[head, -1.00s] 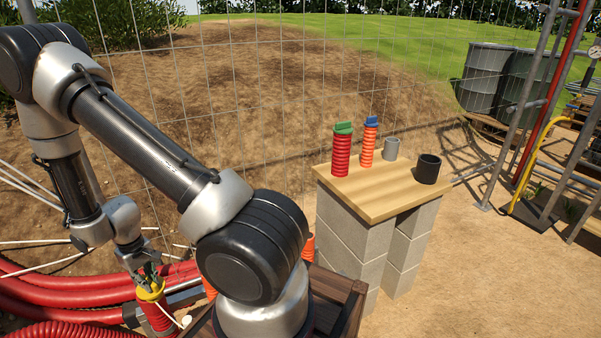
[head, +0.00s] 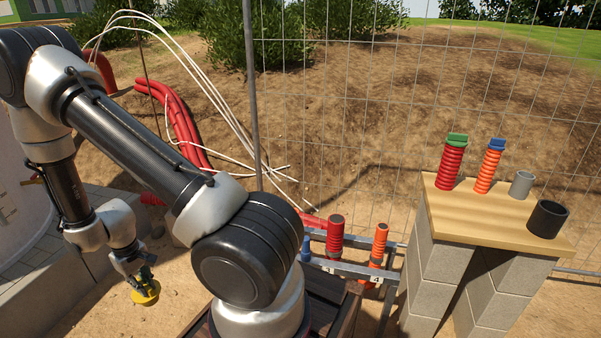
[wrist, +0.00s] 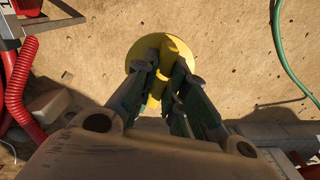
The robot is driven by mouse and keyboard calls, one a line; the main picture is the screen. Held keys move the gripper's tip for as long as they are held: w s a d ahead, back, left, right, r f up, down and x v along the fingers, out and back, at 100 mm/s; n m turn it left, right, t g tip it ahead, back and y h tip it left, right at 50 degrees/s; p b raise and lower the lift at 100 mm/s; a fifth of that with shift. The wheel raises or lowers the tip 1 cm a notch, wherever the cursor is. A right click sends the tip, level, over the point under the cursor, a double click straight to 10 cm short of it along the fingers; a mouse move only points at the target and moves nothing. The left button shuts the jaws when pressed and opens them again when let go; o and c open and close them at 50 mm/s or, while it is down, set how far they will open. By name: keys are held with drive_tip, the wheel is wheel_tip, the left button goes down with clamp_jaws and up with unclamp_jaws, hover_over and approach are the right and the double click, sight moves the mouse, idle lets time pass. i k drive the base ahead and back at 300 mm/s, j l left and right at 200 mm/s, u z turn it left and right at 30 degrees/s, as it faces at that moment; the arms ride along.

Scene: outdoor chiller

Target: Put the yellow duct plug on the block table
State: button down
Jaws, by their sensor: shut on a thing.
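The yellow duct plug (head: 147,294) is held in my gripper (head: 144,279) at the lower left of the head view, above sandy ground. In the wrist view the plug (wrist: 133,62) shows as a round yellow disc with a raised grip, and the fingers of my gripper (wrist: 163,85) are shut on that grip. The block table (head: 480,222) stands at the right of the head view, a wooden top on grey blocks, well apart from my gripper.
On the table stand a red duct piece with a green plug (head: 452,162), an orange one with a blue plug (head: 490,167), a grey cup (head: 522,184) and a black cup (head: 547,219). Short red (head: 335,235) and orange (head: 379,245) ducts stand by a metal rail. A mesh fence runs behind.

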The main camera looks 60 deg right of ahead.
sight(471, 216)
drive_tip(key=k+u, duration=0.2)
drive_tip(key=k, duration=0.5)
drive_tip(key=k+z, duration=0.35)
drive_tip(key=k+l+z, duration=0.15)
drive_tip(key=z, duration=0.25)
drive_tip(key=k+l+z, duration=0.2)
drive_tip(key=z, duration=0.15)
